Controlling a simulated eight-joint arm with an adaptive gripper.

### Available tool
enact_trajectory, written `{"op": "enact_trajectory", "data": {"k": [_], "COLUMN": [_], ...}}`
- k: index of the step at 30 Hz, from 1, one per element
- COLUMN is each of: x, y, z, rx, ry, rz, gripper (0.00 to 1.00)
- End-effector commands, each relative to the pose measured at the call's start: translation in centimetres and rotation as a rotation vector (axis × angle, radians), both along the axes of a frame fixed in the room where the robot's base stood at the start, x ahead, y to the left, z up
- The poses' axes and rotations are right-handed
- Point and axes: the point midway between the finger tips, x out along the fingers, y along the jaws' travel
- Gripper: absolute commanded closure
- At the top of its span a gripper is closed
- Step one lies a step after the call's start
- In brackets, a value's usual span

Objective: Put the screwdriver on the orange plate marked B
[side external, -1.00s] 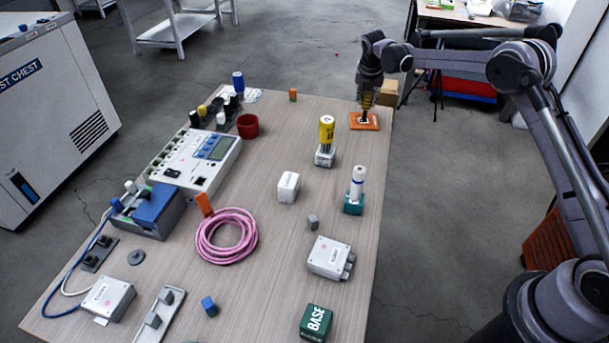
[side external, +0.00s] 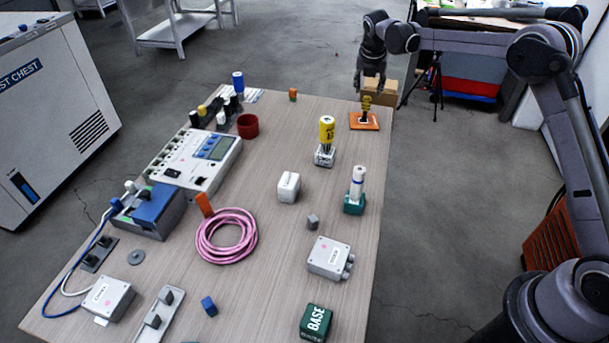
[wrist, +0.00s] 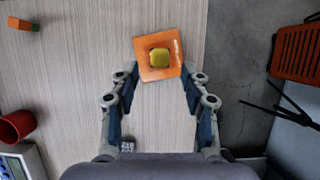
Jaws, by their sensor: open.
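The screwdriver, with its yellow-and-black handle (side external: 366,103), stands upright on the orange plate (side external: 356,123) at the far right corner of the table. In the wrist view its yellow handle end (wrist: 159,58) lies near the middle of the orange plate (wrist: 146,71). My gripper (side external: 370,86) is open and empty just above the handle, apart from it. In the wrist view my gripper's fingers (wrist: 160,72) are spread wide, with the plate beyond their tips. The plate's letter is not readable.
A yellow cylinder (side external: 327,131) on a grey base and a white-and-blue cylinder (side external: 357,182) on a green base stand nearer along the right side. A red cup (side external: 248,126) and a meter box (side external: 192,160) are to the left. The table around the plate is clear.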

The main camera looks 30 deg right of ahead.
Motion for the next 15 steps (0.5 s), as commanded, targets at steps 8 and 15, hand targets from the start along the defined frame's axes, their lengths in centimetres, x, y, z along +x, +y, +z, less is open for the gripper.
{"op": "enact_trajectory", "data": {"k": [8,15], "x": [-1.3,-2.1], "y": [1.4,1.9], "z": [4.4,6.2], "rx": [-0.001,0.01], "ry": [0.001,-0.011], "rz": [0.002,-0.022], "gripper": [0.54,0.54]}}
